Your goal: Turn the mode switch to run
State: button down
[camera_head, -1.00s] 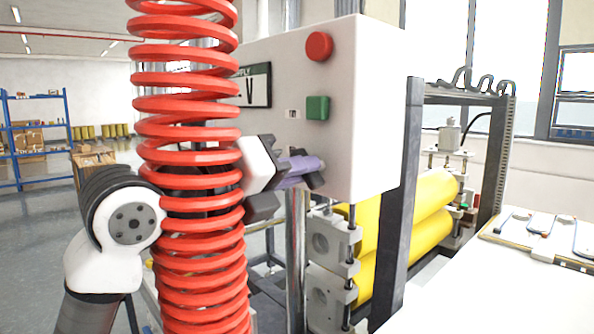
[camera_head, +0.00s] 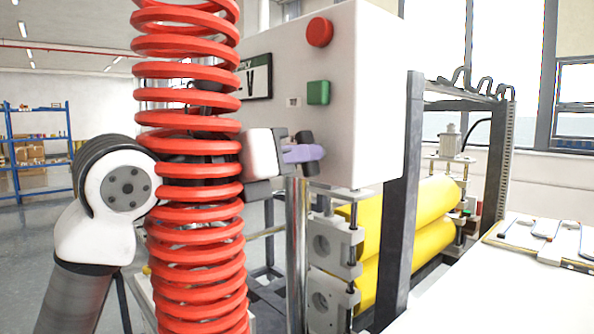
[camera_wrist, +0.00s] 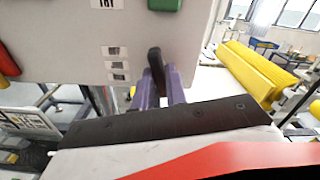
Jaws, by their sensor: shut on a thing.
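The mode switch (camera_wrist: 155,62) is a small dark lever on the lower front of the white control box (camera_head: 350,110). In the wrist view it stands upright between the purple fingers of my gripper (camera_wrist: 159,85). My gripper also shows in the head view (camera_head: 305,153), reaching the box from the left. It is shut on the switch. Several small label plates (camera_wrist: 117,64) sit in a column left of the switch; their text is too small to read. The red coil hides part of my arm in the head view.
A red button (camera_head: 319,32) and a green button (camera_head: 318,92) sit above the switch beside a display (camera_head: 256,78). Yellow rollers (camera_head: 425,220) and a dark upright post (camera_head: 402,200) stand right of the box. A white table (camera_head: 480,285) is at the lower right.

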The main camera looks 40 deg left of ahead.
jog(key=shift+m+b, duration=0.7)
jog(key=shift+m, duration=0.9)
jog(key=c, duration=1.4)
grip_release()
jog(key=shift+c, duration=0.2)
jog(key=s+a+b, duration=0.1)
jog(key=s+b, duration=0.2)
jog(key=s, duration=1)
jog(key=shift+s, duration=0.4)
